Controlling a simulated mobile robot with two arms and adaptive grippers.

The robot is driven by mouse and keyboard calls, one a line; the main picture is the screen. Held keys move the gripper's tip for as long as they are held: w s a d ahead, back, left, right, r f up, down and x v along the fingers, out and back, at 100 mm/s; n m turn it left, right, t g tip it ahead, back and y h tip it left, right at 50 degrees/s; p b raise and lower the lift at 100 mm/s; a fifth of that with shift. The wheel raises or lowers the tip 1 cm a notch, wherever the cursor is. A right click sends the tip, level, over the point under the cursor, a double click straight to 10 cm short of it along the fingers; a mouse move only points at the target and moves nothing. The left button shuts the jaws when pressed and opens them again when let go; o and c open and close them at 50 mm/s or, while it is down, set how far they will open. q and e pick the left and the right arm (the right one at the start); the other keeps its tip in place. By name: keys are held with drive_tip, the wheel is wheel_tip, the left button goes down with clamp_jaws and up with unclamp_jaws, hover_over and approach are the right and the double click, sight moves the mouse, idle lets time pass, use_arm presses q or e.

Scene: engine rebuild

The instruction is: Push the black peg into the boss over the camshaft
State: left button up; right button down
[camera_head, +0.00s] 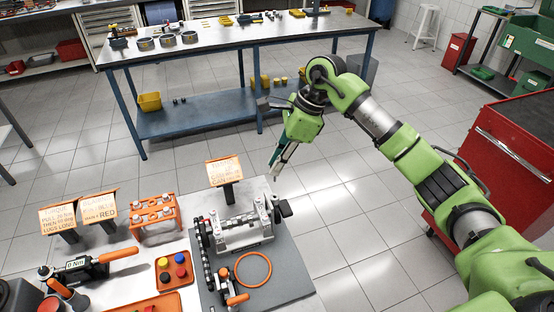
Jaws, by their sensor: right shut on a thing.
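My right gripper (276,165) points down over the floor, just beyond the back right of the work table. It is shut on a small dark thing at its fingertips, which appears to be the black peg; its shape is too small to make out. The silver engine block (243,232) stands on a grey mat (285,277), in front of and below the gripper, apart from it. A dark lobed shaft (206,254), perhaps the camshaft, lies along the block's left side. I cannot make out the boss. My left gripper is not in view.
A sign (225,171) stands behind the block. An orange ring (253,270) and orange-handled tool (233,299) lie on the mat. An orange tray (174,273) of coloured caps, an orange rack (155,217) and a torque wrench (85,268) are left. A red cabinet (495,170) stands right.

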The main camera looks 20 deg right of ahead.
sight(277, 196)
drive_tip(key=shift+a+f+b, duration=0.1)
drive_tip(key=shift+f+b, duration=0.5)
drive_tip(key=shift+f, duration=0.8)
drive_tip(key=shift+f+b, duration=0.55)
drive_tip(key=shift+f, duration=0.9)
drive_tip(key=shift+b, duration=0.3)
drive_tip(key=shift+f+b, duration=1.85)
drive_tip(key=shift+f, duration=0.3)
drive_tip(key=c, duration=2.2)
unclamp_jaws()
drive_tip(key=shift+r, duration=0.3)
drive_tip(key=shift+r+p, duration=0.65)
drive_tip(key=shift+r, duration=0.55)
